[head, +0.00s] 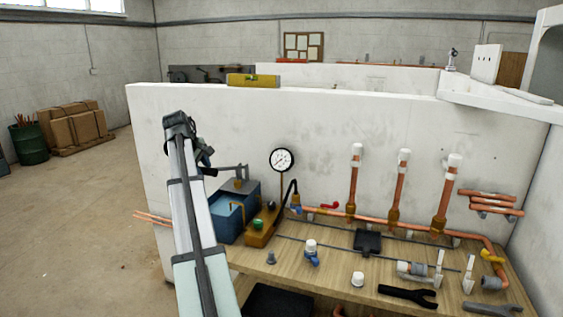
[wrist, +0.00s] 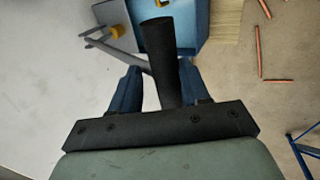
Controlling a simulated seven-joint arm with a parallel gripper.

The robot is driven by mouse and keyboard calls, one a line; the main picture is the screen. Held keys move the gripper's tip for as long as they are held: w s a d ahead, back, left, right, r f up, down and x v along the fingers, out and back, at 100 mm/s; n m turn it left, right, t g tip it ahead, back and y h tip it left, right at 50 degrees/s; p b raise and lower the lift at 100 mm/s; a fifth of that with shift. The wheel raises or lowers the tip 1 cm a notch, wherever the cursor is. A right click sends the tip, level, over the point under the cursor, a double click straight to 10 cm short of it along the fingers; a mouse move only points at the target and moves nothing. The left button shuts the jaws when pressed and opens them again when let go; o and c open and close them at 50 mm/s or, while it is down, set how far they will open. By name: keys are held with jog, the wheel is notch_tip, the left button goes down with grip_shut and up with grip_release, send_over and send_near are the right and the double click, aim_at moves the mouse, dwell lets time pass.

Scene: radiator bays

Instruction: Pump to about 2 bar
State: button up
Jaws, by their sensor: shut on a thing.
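The test pump stands at the left end of the wooden bench, with a blue water tank (head: 226,222) and an ochre body (head: 262,232) bearing a green knob. A grey lever (head: 232,168) runs from the pump top to my gripper (head: 208,160). In the wrist view my gripper (wrist: 160,92) is shut on the black pump handle (wrist: 160,50), between its blue fingers. The blue tank shows beyond it (wrist: 180,25). A round white pressure gauge (head: 282,160) stands behind the pump; its needle is too small to read surely. A black hose (head: 289,188) curves from the pump towards the pipework.
Copper pipes (head: 399,190) with white caps rise along the white wall (head: 200,110). A red-handled valve (head: 330,206) is right of the gauge. Loose fittings and black tools (head: 408,295) lie on the bench (head: 330,265). Open floor (head: 80,210) is to the left.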

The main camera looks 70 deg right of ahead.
notch_tip(320, 180, down, 6)
jog(key=a+h, duration=0.1)
jog(key=h, duration=0.1)
jog(key=shift+a, duration=0.25)
dwell(0.5)
jog(key=shift+f+h, duration=1.1)
jog(key=shift+f, duration=1.6)
jog(key=shift+y, duration=0.8)
jog(key=r, duration=0.5)
jog(key=shift+d+r, duration=0.15)
jog(key=shift+d, duration=0.1)
jog(key=shift+a+r, duration=0.1)
jog(key=shift+r, duration=0.3)
